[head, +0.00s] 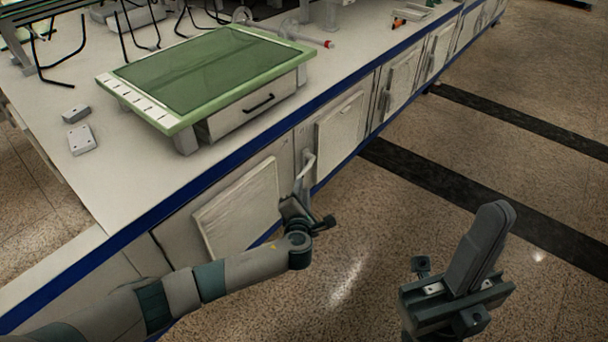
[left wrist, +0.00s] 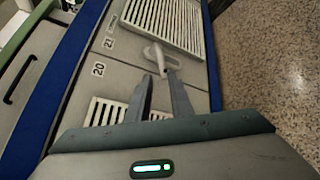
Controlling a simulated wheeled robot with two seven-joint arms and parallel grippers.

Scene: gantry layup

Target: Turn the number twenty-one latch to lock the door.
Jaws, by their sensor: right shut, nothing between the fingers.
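The number 21 label (left wrist: 109,43) is on a pale cabinet front in the left wrist view. A light grey latch handle (left wrist: 161,57) is near it, by the slatted door panel (left wrist: 168,22). The latch also shows in the head view (head: 306,164), on the bench front. My left gripper (left wrist: 158,76) is open, its two fingertips apart at the latch's near end. Whether they touch it I cannot tell. The left gripper is partly hidden by its own wrist in the head view (head: 298,205). My right gripper (head: 486,240) is shut and empty, away from the bench over the floor.
A door marked 20 (left wrist: 98,69) with a slatted panel lies beside door 21. The blue bench edge (head: 345,88) runs above the doors. A green-topped drawer unit (head: 205,70) stands on the bench. The speckled floor (head: 400,230) at the right is clear.

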